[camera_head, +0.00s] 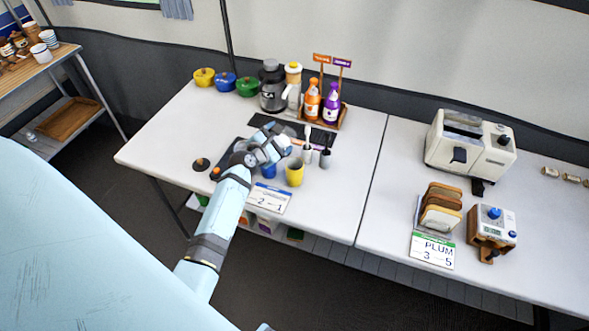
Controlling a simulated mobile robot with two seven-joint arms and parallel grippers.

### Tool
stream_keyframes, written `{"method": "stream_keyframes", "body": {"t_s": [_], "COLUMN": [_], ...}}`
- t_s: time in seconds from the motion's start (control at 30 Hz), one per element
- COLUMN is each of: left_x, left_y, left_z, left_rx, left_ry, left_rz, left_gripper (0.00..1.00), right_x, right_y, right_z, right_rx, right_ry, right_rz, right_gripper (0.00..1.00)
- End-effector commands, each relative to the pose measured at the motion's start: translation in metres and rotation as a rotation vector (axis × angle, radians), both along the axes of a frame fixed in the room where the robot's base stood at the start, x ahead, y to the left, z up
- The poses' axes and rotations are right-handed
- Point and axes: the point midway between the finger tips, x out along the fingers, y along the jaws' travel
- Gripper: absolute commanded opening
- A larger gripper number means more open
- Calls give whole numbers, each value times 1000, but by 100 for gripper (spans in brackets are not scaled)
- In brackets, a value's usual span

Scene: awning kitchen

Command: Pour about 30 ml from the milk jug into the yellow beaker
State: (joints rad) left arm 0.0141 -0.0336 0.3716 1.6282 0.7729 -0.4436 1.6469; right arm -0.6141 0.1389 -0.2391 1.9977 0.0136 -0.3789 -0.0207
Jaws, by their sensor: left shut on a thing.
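The yellow beaker (295,173) stands upright and open on the white table. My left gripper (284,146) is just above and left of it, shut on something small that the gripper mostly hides. I cannot make out whether this is the milk jug. A blue vessel (269,171) shows below the gripper, left of the yellow beaker; I cannot tell whether the gripper touches it. A tall pale container with a yellow top (293,84) stands at the back, and I cannot read what it is. My right gripper is out of view.
Grey cups (325,159) with utensils stand right of the yellow beaker. A number card (270,199) lies in front. Yellow, blue and green pots, a dark canister (272,88) and orange and purple bottles (330,104) line the back. A toaster (470,146) is at right.

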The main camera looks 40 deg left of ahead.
Motion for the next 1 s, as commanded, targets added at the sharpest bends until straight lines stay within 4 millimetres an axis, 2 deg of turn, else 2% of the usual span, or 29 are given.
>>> {"method": "stream_keyframes", "body": {"t_s": [0.03,0.23,0.33,0.57,0.7,1.0], "left_x": [0,-1,-1,-1,-1,-1], "left_y": [-2,-5,-5,-5,-5,-6], "left_z": [-5,5,0,-1,5,9], "left_rx": [31,155,206,298,341,407], "left_ry": [-13,-48,-63,-89,-103,-121], "left_rz": [-1,-1,0,-1,0,0], "left_gripper": [50,50,50,50,50,50], "right_x": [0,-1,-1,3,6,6], "right_y": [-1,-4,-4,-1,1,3], "right_z": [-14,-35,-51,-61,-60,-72], "right_rx": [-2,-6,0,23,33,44], "right_ry": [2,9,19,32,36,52], "right_rz": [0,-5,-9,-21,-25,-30], "right_gripper": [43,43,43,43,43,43]}}
